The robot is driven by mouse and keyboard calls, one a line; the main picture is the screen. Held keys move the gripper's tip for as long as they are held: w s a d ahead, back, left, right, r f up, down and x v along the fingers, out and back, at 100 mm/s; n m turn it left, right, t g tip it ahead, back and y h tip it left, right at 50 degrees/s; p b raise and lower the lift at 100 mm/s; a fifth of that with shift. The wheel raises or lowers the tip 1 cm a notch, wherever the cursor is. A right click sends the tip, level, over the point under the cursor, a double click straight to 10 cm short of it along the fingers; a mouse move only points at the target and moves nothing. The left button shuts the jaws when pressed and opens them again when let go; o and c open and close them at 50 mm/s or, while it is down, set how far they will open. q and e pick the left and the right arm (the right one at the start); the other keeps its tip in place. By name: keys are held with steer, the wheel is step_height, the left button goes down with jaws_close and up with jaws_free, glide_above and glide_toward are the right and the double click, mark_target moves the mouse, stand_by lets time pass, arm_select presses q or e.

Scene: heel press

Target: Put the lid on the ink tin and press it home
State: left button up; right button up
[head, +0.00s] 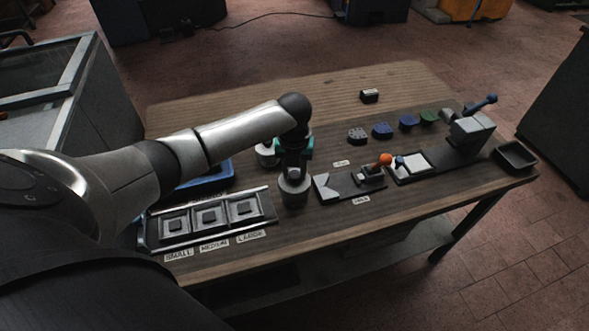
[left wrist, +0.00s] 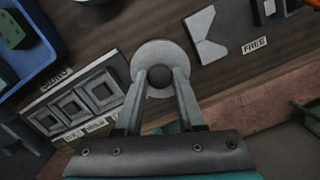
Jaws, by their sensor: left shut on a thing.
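My left gripper (head: 293,172) points down over the near middle of the table. It is shut at the centre of a grey round piece (head: 294,192) that looks like the lid. In the left wrist view the fingers (left wrist: 163,84) meet over the middle of this pale grey disc (left wrist: 160,52). I cannot tell whether the ink tin is under it, or whether it touches anything below. Another grey round thing (head: 266,153) stands just behind the gripper, partly hidden by my arm; I cannot tell whether it is the tin. My right gripper is not in view.
A sizing rack (head: 265,201) with three square pockets lies left. A blue tray (head: 222,174) is behind it. Right are a fixture with an orange knob (head: 385,159), a blue-levered press (head: 472,131) and a black tray (head: 515,156). The far table is mostly clear.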

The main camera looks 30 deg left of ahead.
arm_select(q)
steer(key=shift+f, duration=0.35)
stand_by(0.3)
steer(key=shift+f, duration=0.15)
steer(key=shift+f, duration=0.35)
steer(key=shift+f, duration=0.15)
stand_by(0.5)
steer(key=shift+f+b, duration=0.4)
steer(key=shift+f, duration=0.25)
stand_by(0.8)
steer(key=shift+f, duration=0.15)
stand_by(0.9)
steer(key=o, duration=1.5)
